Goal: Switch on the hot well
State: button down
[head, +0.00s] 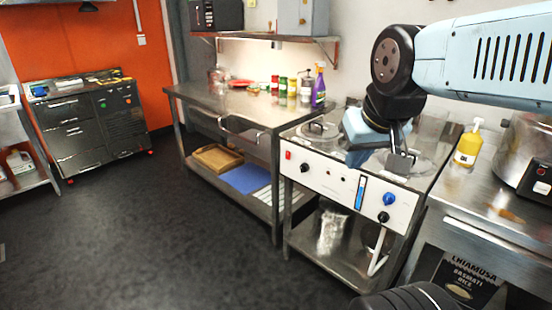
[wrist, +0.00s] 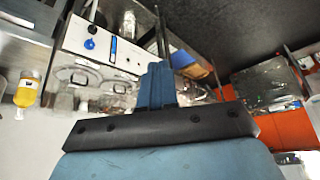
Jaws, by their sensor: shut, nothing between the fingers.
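The hot well (head: 400,205) is a steel unit with a white control panel on its front and round lids on top. The panel has a red switch (head: 288,155) at its left end, with a black knob (head: 304,167) beside it. A blue strip gauge (head: 361,192), a blue knob (head: 389,199) and a second black knob (head: 383,216) are toward the right. My gripper (head: 400,164) is shut and empty, over the right part of the panel's top edge in the head view. The wrist view shows its closed fingers (wrist: 157,84) and the panel's blue knob (wrist: 90,44), apart from them.
A steel table (head: 225,100) with bottles adjoins the hot well on the left. A yellow pump bottle (head: 467,146) stands on the counter (head: 500,205) to the right. The dark floor (head: 160,235) in front is clear. A black drawer cabinet (head: 85,125) stands at the far left.

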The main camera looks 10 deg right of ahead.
jog(key=shift+w, duration=0.1)
jog(key=w+d+f+g+h, duration=0.15)
jog(key=w+f, duration=0.25)
jog(key=w, duration=0.7)
jog(key=w+d+f+g+h, duration=0.1)
jog(key=w+f+h, duration=0.3)
jog(key=w, duration=0.7)
jog(key=w+d+f+g+h, duration=0.15)
jog(key=w+f, duration=0.35)
jog(key=w, duration=0.6)
jog(key=w+a+f+n+t+h, duration=0.3)
jog(key=w+a+f, duration=0.4)
jog(key=w+f, duration=0.4)
jog(key=w+a+f+n+t+h, duration=0.3)
jog(key=w+a+f, duration=0.5)
jog(key=w+f, duration=0.3)
jog(key=shift+f+n+t, duration=0.25)
jog(key=shift+n+t, duration=0.35)
jog(key=shift+t, duration=0.5)
jog(key=shift+d, duration=0.1)
